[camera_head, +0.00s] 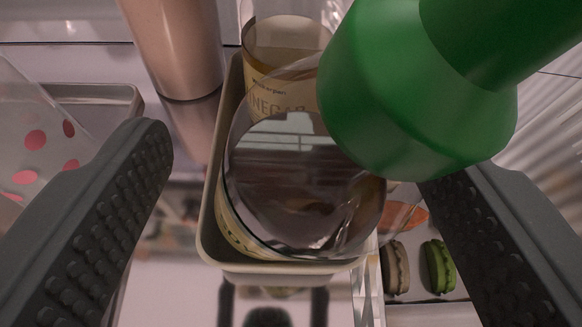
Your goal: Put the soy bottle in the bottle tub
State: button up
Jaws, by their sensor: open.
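The soy bottle (300,190), clear glass with dark liquid and a green cap that looms close to my camera at the upper right, stands in the near end of the bottle tub (211,205). The tub is a narrow pale beige box. A vinegar bottle (270,98) with a cream label stands behind it in the same tub. My gripper (303,165) is open, with one dark finger on each side of the tub and bottle. Neither finger visibly touches the bottle. The green cap hides part of the right finger and the tub's far right side.
A pinkish cylinder (180,50) stands left of the tub's far end. A clear item with pink dots (40,155) and a grey tray (125,92) are at the left. Macarons (438,267) lie at the lower right. The surface in front is glossy.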

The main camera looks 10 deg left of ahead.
jog(key=shift+p+v, duration=0.3)
jog(key=shift+v, duration=2.75)
jog(key=shift+r, duration=0.1)
notch_tip(320, 180, up, 26)
jog(key=m, duration=0.2)
send_over(298, 229)
jog(key=s+d, duration=0.1)
jog(key=d, duration=1.2)
jog(key=s+d+r+t+h, duration=0.1)
jog(key=s+d+r, duration=0.3)
jog(key=d+r, duration=0.4)
jog(key=s+d+r+m+t+h, duration=0.1)
jog(key=s+d+r, duration=0.3)
jog(key=d+r, duration=0.4)
jog(key=shift+s+d+r+m+h, duration=0.25)
jog(key=shift+d+r+m+h, duration=0.05)
jog(key=shift+h, duration=0.3)
jog(key=shift+r, duration=0.1)
